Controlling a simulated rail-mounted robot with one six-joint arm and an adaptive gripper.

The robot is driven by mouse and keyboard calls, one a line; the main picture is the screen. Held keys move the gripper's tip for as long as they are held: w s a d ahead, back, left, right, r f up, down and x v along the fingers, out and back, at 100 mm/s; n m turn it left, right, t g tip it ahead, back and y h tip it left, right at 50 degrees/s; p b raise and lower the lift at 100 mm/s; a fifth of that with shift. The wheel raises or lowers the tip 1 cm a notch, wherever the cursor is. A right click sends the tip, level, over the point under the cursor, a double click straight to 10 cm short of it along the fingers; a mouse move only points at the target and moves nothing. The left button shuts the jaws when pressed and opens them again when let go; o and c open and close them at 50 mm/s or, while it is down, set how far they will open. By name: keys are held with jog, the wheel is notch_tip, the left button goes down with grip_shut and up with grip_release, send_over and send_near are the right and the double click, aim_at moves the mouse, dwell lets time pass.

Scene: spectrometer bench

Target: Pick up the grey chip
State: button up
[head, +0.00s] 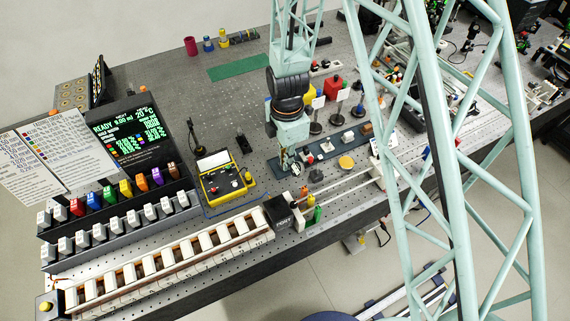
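A rack (120,212) at the left of the bench holds a row of coloured chips standing upright. A greyish chip (60,212) stands near the left end of its back row, beside a red chip (77,207); at this size I cannot be sure that it is the grey chip. My gripper (291,168) hangs at the end of my arm near the middle of the bench, well to the right of the rack. Its fingers are small and dark, so whether they are open or hold anything is unclear.
Pale chips (99,233) fill the front rows. A long slotted tray (165,262) runs along the bench's front edge. A yellow instrument (222,182) stands between rack and gripper. A black screen (132,132) is behind the rack. My lattice column blocks part of the right side.

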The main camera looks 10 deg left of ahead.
jog(key=shift+r, duration=0.15)
notch_tip(320, 180, up, 10)
dwell(1.0)
jog(key=shift+b, duration=0.3)
